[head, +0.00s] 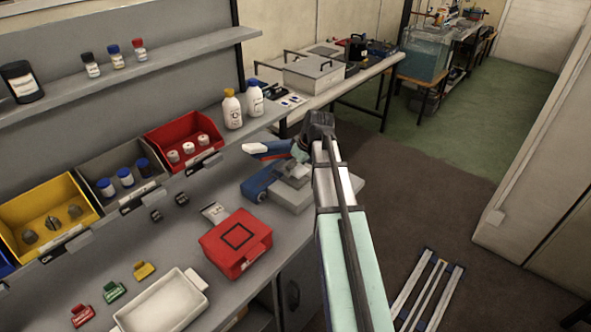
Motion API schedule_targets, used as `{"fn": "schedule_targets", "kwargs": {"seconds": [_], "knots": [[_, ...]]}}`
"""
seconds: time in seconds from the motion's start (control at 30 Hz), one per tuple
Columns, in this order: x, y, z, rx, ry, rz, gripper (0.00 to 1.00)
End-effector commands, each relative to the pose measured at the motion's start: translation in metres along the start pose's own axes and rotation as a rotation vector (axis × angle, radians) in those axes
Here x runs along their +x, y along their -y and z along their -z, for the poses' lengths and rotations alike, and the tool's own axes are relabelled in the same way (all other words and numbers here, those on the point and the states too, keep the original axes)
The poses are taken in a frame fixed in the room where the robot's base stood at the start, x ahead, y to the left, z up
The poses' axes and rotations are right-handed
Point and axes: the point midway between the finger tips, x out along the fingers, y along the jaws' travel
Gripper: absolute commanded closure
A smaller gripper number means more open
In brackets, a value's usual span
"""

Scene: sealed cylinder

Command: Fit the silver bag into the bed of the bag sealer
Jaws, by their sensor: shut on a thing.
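The bag sealer (259,187) stands on the right part of the bench, a blue and grey machine on a pale base. Its blue and orange lever (268,149) is raised to the left. My gripper (298,155) is over the sealer, at the end of my arm reaching in from the lower right. It is shut on the silver bag (296,170), a small pale patch low over the sealer's bed. My gripper partly hides the bag and bed, and I cannot tell whether the bag touches the bed.
A red box (236,243) and a small pale packet (214,213) lie left of the sealer. A white tray (160,306) is at the front. Red, grey and yellow bins (184,141) and two bottles (232,108) stand behind.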

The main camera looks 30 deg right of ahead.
Motion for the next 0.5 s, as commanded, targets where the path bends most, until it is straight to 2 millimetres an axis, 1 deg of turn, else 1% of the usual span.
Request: {"fn": "schedule_targets", "kwargs": {"seconds": [0.1, 0.2, 0.5], "knots": [[0.011, 0.001, -0.006, 0.001, 0.001, 0.001, 0.71], [0.017, 0.001, -0.008, 0.0, 0.0, 0.001, 0.71], [0.019, 0.0, -0.009, 0.0, 0.0, 0.0, 0.71]]}}
